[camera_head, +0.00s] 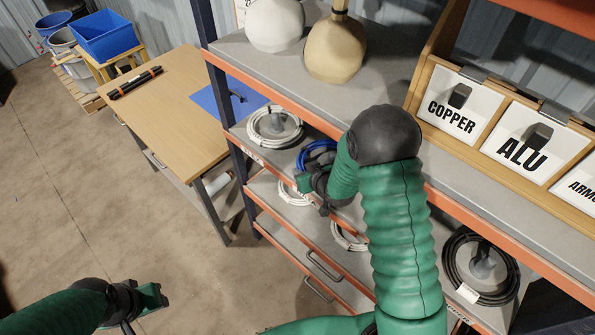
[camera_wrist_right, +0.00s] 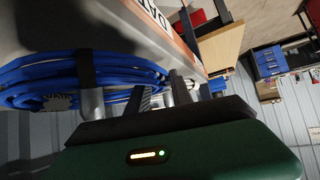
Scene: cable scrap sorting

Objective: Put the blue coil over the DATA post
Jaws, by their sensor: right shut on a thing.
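The blue coil (camera_head: 318,153) is at the shelf's middle bay in the head view, partly hidden by my right arm. My right gripper (camera_head: 316,187) is at its near side. In the right wrist view, the blue coil (camera_wrist_right: 45,78) fills the left, with a dark band and a small tag on it. My right gripper (camera_wrist_right: 160,95) is shut on the coil's edge. A shelf-edge label (camera_wrist_right: 153,12), apparently DATA, shows there. I cannot tell whether the coil is around the post. My left gripper (camera_head: 150,298) is low at left, away from the shelf; its jaws are unclear.
A white coil (camera_head: 254,131) lies around a grey post left of the blue one. White coils (camera_head: 293,193) lie lower. A black coil (camera_head: 453,270) is around a post at right. The upper shelf (camera_head: 285,68) overhangs, holding vases. A wooden table (camera_head: 165,105) stands left.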

